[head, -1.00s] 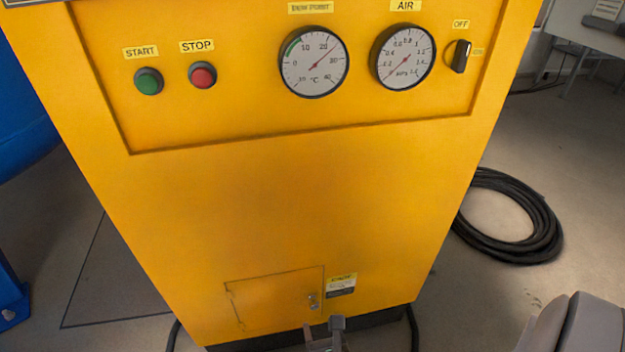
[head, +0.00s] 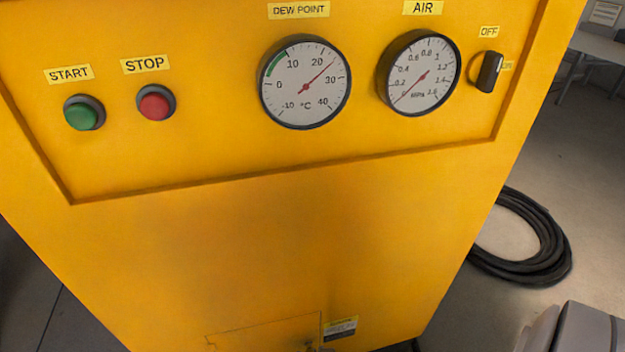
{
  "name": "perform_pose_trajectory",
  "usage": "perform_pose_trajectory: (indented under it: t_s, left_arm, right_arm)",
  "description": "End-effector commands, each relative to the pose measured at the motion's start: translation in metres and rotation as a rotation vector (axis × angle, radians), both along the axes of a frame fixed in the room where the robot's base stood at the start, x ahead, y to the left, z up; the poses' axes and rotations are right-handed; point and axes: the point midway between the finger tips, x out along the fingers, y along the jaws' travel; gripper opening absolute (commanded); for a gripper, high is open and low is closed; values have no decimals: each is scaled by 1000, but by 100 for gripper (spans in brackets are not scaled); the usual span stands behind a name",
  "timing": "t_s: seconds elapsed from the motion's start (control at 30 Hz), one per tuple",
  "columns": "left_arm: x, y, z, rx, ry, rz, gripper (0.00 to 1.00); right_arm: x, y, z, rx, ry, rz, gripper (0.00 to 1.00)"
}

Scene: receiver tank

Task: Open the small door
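The small door (head: 262,336) is set low in the front of the yellow cabinet (head: 260,240). Only its upper part shows at the bottom edge of the head view, and it looks flush with the panel. A small dark piece, likely its latch (head: 311,347), shows at the bottom edge near the door's right side and is mostly cut off. A small yellow and dark label (head: 340,328) is to the right of the door. Neither gripper can be made out.
Above are a green START button (head: 82,114), a red STOP button (head: 155,103), two gauges, and a black switch (head: 489,72). A coiled black hose (head: 535,250) lies on the floor to the right. Part of my own grey body shows at the lower right.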

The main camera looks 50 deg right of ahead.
Motion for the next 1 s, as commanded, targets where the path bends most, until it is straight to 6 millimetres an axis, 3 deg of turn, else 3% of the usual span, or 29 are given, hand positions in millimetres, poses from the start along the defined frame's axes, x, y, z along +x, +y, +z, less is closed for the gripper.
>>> perform_pose_trajectory:
  t_s: [0.03, 0.2, 0.23, 1.0]
  left_arm:
    - [0, 0, 0, 0, 0, 0, 59]
    - [0, 0, 0, 0, 1, 0, 59]
    - [0, 0, 0, 0, 1, 0, 59]
    - [0, 0, 0, -1, 0, 0, 59]
  right_arm:
    - [0, 0, 0, 0, 0, 0, 37]
    - [0, 0, 0, 0, 0, 0, 1]
    - [0, 0, 0, 0, 0, 0, 0]
    - [0, -1, 0, 0, 0, -1, 0]
